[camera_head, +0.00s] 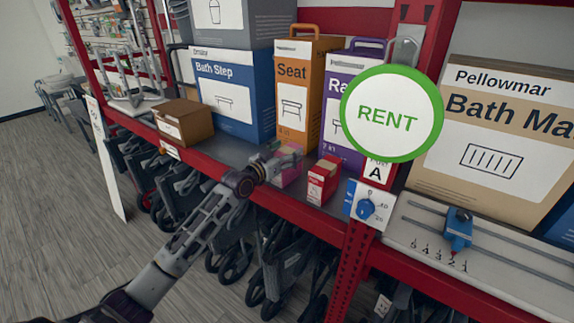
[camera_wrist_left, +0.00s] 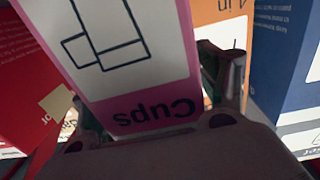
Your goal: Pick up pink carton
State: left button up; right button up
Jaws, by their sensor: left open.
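The pink carton (camera_head: 292,170) stands on the grey shelf, partly hidden behind my left gripper (camera_head: 272,161). In the left wrist view the pink carton (camera_wrist_left: 150,90) shows large and close, upside down, with "Cups" and a line drawing on its white face. My left gripper (camera_wrist_left: 150,115) is open, with one finger on each side of the carton. I cannot tell whether either finger touches it. My right gripper is not in view.
A small red box (camera_head: 322,181) stands just right of the pink carton. A brown carton (camera_head: 183,122) is to the left. Tall Bath Step (camera_head: 232,100) and orange Seat (camera_head: 297,80) boxes stand behind.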

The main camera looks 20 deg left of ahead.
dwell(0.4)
pick_arm(q)
jog(key=c, duration=1.4)
